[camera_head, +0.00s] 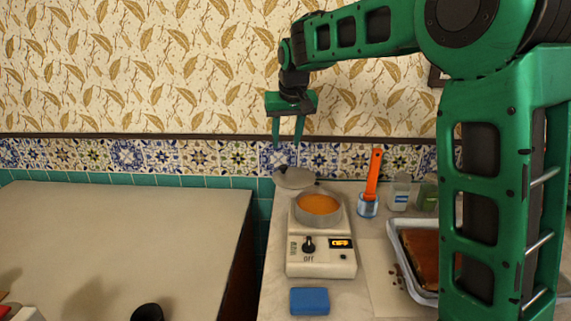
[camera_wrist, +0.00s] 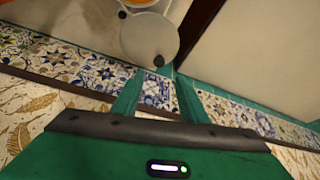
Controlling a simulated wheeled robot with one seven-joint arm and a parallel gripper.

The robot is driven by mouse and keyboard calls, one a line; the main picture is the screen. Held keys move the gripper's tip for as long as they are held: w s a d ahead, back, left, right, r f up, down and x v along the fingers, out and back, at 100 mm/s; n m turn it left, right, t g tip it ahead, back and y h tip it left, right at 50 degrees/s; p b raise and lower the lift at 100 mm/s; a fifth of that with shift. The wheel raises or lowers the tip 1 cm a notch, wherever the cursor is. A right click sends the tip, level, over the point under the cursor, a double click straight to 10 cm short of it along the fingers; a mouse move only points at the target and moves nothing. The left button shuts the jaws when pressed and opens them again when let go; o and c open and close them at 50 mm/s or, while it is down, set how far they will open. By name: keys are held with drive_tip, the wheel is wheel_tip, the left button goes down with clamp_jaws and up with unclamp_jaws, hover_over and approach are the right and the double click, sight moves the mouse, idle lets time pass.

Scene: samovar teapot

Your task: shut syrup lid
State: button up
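The syrup pot (camera_head: 318,209) is a round metal pan with orange syrup inside, standing on a cream hot plate (camera_head: 320,262). Its grey round lid (camera_head: 294,178) stands open behind the pot's rim, at the back left, leaving the syrup uncovered. In the wrist view the lid (camera_wrist: 150,38) is near the top middle, with a dark knob (camera_wrist: 158,62) on its near edge and the pot partly cut off above it. My gripper (camera_head: 287,143) points down above and behind the lid, near the tiled wall. Its two green fingers are apart with nothing between them, and do not appear to touch the lid.
A blue sponge (camera_head: 309,301) lies in front of the hot plate. To the right are a glass with an orange-handled brush (camera_head: 373,178), small jars (camera_head: 400,193) and a metal tray (camera_head: 403,249) with a brown cake. A pale table (camera_head: 120,230) is largely clear at left.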

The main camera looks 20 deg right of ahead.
sight(284, 166)
drive_tip(key=x, duration=1)
drive_tip(key=shift+w+d+f, duration=0.15)
drive_tip(key=shift+f, duration=0.1)
